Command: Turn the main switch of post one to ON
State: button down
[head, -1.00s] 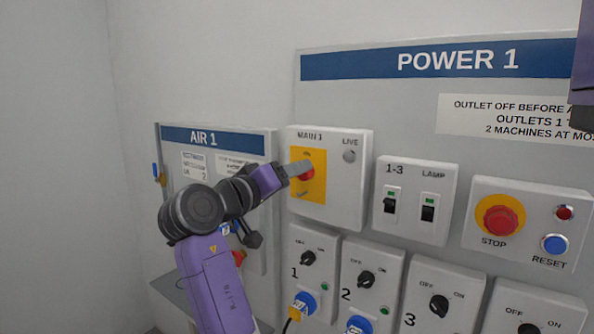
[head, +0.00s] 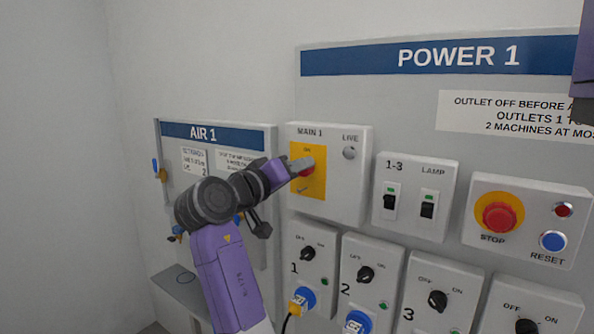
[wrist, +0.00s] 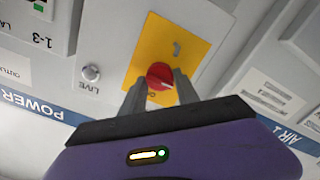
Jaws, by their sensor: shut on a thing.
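The main switch (wrist: 159,75) is a red rotary knob on a yellow plate (head: 313,184), on the grey box marked MAIN 1 (head: 343,190) of the POWER 1 panel. My gripper (head: 302,166) reaches it from the left in the head view and partly covers the knob. In the wrist view my gripper's two fingers (wrist: 158,88) stand on either side of the red knob, shut on it. The ON mark shows above the knob in the head view. The knob's exact angle is hard to tell. The LIVE lamp (head: 349,153) is grey and looks unlit.
Right of the box are the 1-3 and LAMP switches (head: 415,198) and the red STOP button (head: 498,216). Below are outlet switches and a blue plug (head: 304,298). The AIR 1 panel (head: 218,135) is on the left, behind my arm.

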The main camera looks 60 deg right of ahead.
jog(key=shift+f+b, duration=0.1)
jog(key=shift+b, duration=0.25)
jog(key=m+b, duration=0.4)
jog(key=shift+f+b, duration=0.2)
jog(key=shift+b, duration=0.15)
jog(key=m+b, duration=0.5)
jog(key=shift+r, duration=0.1)
jog(key=m+b, duration=0.4)
jog(key=shift+s+m, duration=0.1)
jog(key=shift+m, duration=0.3)
jog(key=shift+r+m+b, duration=0.15)
jog(key=shift+m+b, duration=1)
jog(key=shift+m, duration=0.95)
jog(key=c, duration=0.9)
grip_release()
jog(key=a, duration=0.8)
